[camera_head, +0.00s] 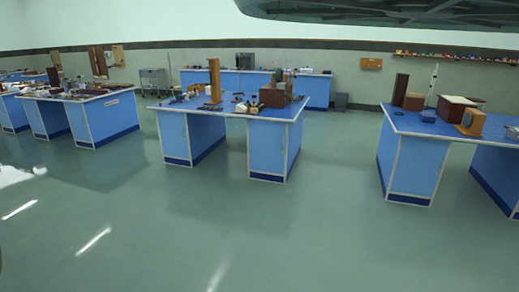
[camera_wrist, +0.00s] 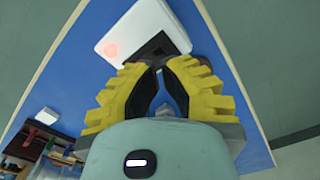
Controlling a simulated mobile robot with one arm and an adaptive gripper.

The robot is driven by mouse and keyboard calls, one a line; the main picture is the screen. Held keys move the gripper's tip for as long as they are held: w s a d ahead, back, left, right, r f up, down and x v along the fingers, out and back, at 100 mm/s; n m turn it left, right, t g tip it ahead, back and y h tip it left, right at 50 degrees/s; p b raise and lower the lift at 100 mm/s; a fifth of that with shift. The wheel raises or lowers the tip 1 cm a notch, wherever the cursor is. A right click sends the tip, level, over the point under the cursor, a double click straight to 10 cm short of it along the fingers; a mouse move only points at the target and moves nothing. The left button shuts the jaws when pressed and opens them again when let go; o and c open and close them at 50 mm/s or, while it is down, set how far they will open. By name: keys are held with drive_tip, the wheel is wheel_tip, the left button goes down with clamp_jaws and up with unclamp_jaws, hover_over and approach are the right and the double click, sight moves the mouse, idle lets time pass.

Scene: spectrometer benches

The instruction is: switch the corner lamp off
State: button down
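In the wrist view, a white box (camera_wrist: 128,32) with a faint round reddish spot and a dark patch on its near side sits on a blue bench top (camera_wrist: 75,55), near its corner. I cannot tell whether this box is the corner lamp or its switch. My gripper (camera_wrist: 161,66), with yellow ribbed fingers and dark inner pads, points at the box's dark patch. The fingers are apart with nothing seen between them. The fingertips overlap the box's near edge in the picture, and I cannot tell whether they touch it. No lamp is clear in the head view.
The wrist view also shows a small white block (camera_wrist: 47,115) and brown wooden items (camera_wrist: 22,143) at lower left. In the head view, blue benches stand at left, centre (camera_head: 215,108) and right (camera_head: 440,128), bearing instruments. The green floor (camera_head: 240,220) in front is clear.

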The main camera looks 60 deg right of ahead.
drive_tip(key=shift+f+b, duration=1.45)
drive_tip(key=shift+f, duration=0.05)
idle(0.6)
drive_tip(key=shift+r+p, duration=1.9)
drive_tip(key=shift+r, duration=1.7)
drive_tip(key=shift+w, duration=0.1)
